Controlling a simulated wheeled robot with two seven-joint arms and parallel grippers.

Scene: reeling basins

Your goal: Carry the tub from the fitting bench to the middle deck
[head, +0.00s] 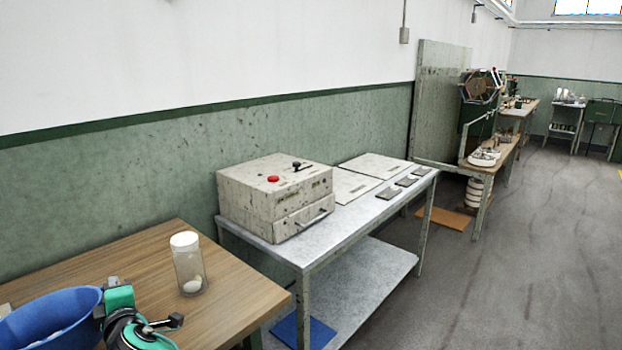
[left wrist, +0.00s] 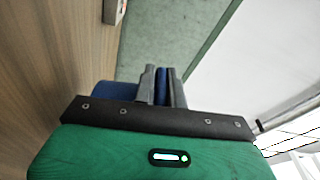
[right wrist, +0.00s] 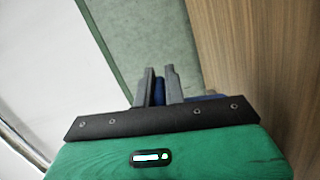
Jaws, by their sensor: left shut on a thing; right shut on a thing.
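The tub (head: 45,322) is blue and shows at the lower left of the head view, cut off by the frame edge. It is at the wooden bench (head: 140,262); I cannot tell whether it rests on the top or is held just above it. My right gripper (head: 104,308) is at the tub's right side; in the right wrist view its fingers (right wrist: 160,88) are shut on the blue wall. My left gripper (left wrist: 161,88) is outside the head view; in the left wrist view its fingers are shut on the tub's wall too. The tub's inside and underside are mostly hidden.
A clear jar with a white lid (head: 187,262) stands on the bench, right of the tub. A metal table (head: 345,222) with a lower shelf (head: 350,290) carries a speckled box (head: 275,195) and flat plates. More benches stand farther back. The floor (head: 500,260) at right is clear.

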